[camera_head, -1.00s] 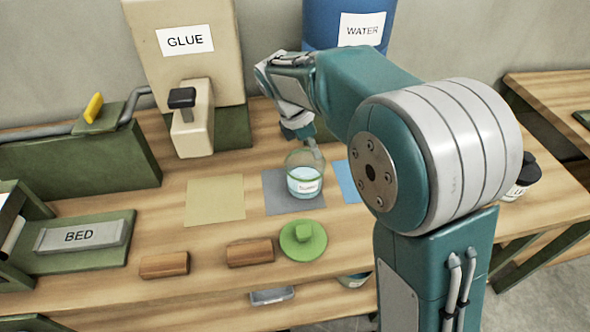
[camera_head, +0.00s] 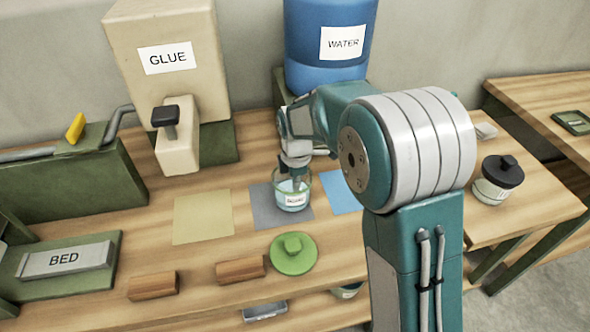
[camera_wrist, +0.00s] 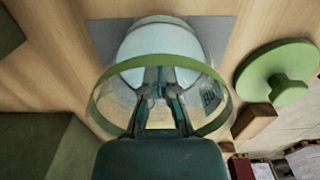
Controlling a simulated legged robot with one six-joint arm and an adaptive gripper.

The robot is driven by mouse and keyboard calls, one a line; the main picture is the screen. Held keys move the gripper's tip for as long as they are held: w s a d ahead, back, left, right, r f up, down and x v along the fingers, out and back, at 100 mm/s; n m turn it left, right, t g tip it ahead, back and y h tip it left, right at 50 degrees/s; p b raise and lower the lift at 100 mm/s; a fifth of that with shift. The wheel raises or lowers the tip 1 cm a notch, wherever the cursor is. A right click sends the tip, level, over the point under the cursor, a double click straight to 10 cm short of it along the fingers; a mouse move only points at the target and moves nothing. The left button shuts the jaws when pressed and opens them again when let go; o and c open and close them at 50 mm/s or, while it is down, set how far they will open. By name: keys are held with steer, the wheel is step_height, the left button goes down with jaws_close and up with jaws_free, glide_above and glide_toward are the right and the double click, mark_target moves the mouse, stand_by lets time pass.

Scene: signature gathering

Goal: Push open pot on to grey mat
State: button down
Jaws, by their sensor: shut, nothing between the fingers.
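The open pot (camera_head: 293,200) is a clear glass jar with a green rim, a white label and pale blue contents. It stands upright on the grey mat (camera_head: 262,211), toward the mat's right side. My gripper (camera_head: 293,183) points down at the pot's mouth, its fingers shut and empty. In the wrist view the fingers (camera_wrist: 160,84) show within the pot's green rim (camera_wrist: 98,95), and the grey mat (camera_wrist: 108,36) lies beneath the pot. Whether the fingers touch the glass I cannot tell.
A yellow mat (camera_head: 203,218) lies left of the grey mat and a blue mat (camera_head: 340,193) right. A green lid (camera_head: 293,254) and wooden blocks (camera_head: 241,269) lie in front. The glue dispenser (camera_head: 177,150) and water barrel (camera_head: 330,45) stand behind. A black-lidded jar (camera_head: 497,180) stands right.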

mark_target(281, 188)
steer(key=shift+s+a+f, duration=0.1)
steer(key=shift+s+a, duration=0.15)
steer(key=shift+a, duration=0.75)
steer(key=shift+s+a, duration=0.2)
steer(key=shift+a, duration=0.8)
steer(key=shift+s+a, duration=0.2)
steer(key=shift+a, duration=0.75)
steer(key=shift+s+a, duration=0.2)
steer(key=shift+a, duration=0.7)
steer(key=shift+d, duration=0.1)
